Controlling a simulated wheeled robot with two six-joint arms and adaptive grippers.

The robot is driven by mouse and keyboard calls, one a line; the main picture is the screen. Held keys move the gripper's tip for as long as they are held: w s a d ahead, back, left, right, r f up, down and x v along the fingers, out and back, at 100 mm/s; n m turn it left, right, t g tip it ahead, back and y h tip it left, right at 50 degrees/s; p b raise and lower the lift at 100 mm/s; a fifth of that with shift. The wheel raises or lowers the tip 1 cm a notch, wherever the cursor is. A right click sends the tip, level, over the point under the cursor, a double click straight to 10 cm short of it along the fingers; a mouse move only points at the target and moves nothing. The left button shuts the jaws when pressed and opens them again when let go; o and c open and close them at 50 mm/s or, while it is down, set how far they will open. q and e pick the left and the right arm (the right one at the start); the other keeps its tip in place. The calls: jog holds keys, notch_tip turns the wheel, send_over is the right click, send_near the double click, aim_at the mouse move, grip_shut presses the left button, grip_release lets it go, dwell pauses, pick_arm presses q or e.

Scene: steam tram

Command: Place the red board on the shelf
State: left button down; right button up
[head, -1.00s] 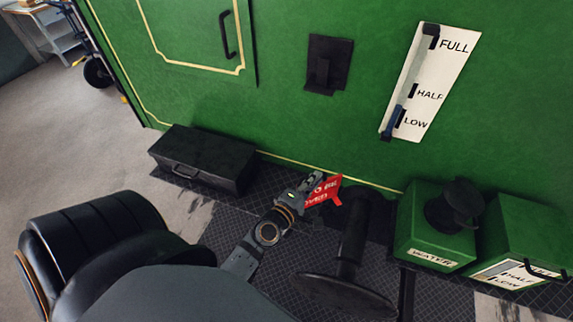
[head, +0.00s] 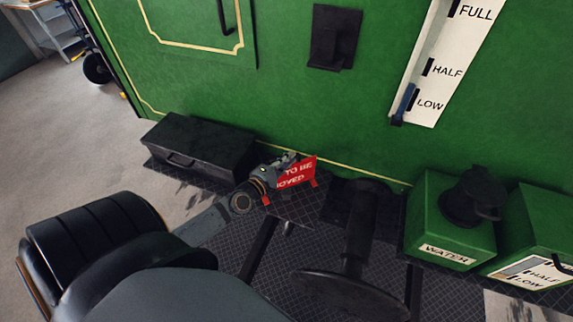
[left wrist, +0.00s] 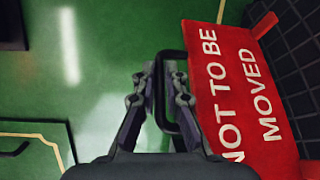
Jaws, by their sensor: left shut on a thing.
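The red board (head: 297,172) is held in my left gripper (head: 284,163), low in front of the green tram side, left of the black pedestal. In the left wrist view the board (left wrist: 235,85) reads "NOT TO BE MOVED" in white and is tilted. A black loop handle (left wrist: 168,60) stands at its left edge, between the fingers of my left gripper (left wrist: 160,85), which is shut on it. A grey-blue rack with shelves (head: 45,35) stands far off at the top left; I cannot tell whether it is the task's shelf. My right gripper is not in view.
A black pedestal (head: 358,235) stands right of the board. A black box (head: 200,148) lies left of it. A green water tank (head: 450,220) stands further right. A black bracket (head: 335,37) is on the green wall (head: 270,110). Grey floor lies open at left.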

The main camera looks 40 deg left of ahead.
aim_at(287, 174)
pick_arm(q)
jog(key=f+b, duration=0.4)
jog(key=shift+w+a, duration=0.1)
jog(key=shift+a, duration=0.3)
jog(key=shift+r, duration=0.15)
jog(key=c, duration=1.5)
grip_release()
jog(key=shift+c, duration=0.2)
jog(key=shift+o, duration=0.6)
jog(key=s+r+p, duration=0.1)
jog(key=s, duration=1.1)
jog(key=shift+a+r, duration=0.15)
jog(key=shift+a, duration=0.1)
